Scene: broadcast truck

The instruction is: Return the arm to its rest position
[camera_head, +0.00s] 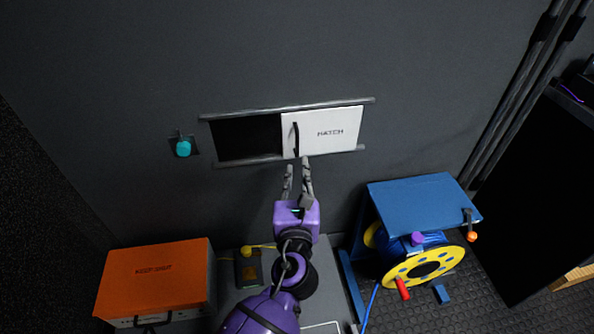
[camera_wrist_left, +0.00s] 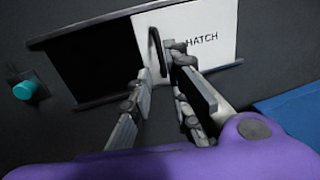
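My left gripper (camera_head: 298,172) is on a purple arm that comes up from the bottom of the head view. Its fingers point at the lower edge of the white sliding hatch door (camera_head: 335,131), just below the dark handle (camera_head: 295,139). In the left wrist view the two fingers (camera_wrist_left: 160,85) stand apart with a gap between them, and nothing is held. The hatch door covers the right part of its frame, and the dark opening (camera_head: 246,138) shows on the left. I cannot tell whether a fingertip touches the door. My right gripper is not in view.
A teal knob (camera_head: 183,148) is on the wall left of the hatch. An orange-lidded box (camera_head: 155,275) stands at lower left. A blue stand (camera_head: 425,198) with a yellow and blue cable reel (camera_head: 424,268) stands at lower right. A small box with a yellow knob (camera_head: 246,252) lies beside my arm.

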